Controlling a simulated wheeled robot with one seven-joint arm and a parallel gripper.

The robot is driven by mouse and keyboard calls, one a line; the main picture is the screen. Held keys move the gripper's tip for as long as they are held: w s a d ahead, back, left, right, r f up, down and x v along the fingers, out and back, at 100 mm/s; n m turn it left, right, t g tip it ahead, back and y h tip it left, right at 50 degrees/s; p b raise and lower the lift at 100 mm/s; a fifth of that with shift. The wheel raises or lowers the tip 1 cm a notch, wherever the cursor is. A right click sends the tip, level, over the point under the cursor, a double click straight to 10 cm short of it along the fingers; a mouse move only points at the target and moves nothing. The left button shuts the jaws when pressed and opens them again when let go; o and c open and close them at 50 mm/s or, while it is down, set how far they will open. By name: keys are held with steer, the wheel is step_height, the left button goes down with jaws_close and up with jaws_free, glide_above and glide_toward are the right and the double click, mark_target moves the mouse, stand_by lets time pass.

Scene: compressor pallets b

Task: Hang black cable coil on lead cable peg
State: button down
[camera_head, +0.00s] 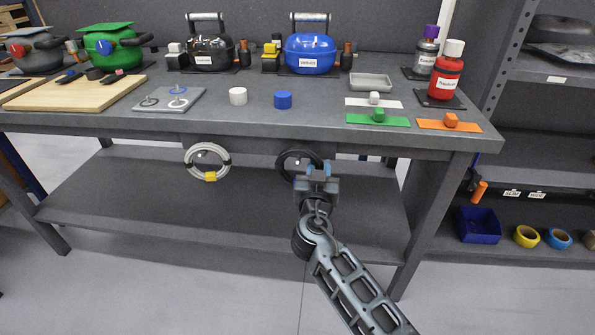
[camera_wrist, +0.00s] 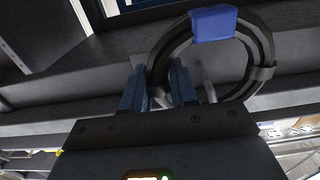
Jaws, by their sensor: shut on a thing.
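The black cable coil (camera_head: 284,160) is at the front edge of the workbench, below the top, partly hidden behind my gripper (camera_head: 316,171). In the wrist view the black cable coil (camera_wrist: 266,50) is a dark ring with a blue tag (camera_wrist: 213,23). My gripper (camera_wrist: 158,88) is shut on one side of the ring, with the cable between its blue fingers. A short grey rod (camera_wrist: 208,85), possibly the lead cable peg, shows within the ring's outline, close to the right finger. I cannot tell whether it passes through the coil.
A white cable coil (camera_head: 190,161) with a yellow tag hangs at the bench front to the left. The bench top (camera_head: 330,118) holds pots, small blocks, coloured strips and bottles. A lower shelf (camera_head: 250,215) lies below. A rack (camera_head: 540,145) stands at the right.

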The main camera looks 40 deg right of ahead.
steer(key=b+v, duration=0.1)
steer(key=v, duration=0.5)
steer(key=shift+s+a+b, duration=0.2)
steer(key=shift+a+b, duration=0.1)
steer(key=shift+b, duration=0.1)
stand_by(0.9)
stand_by(0.4)
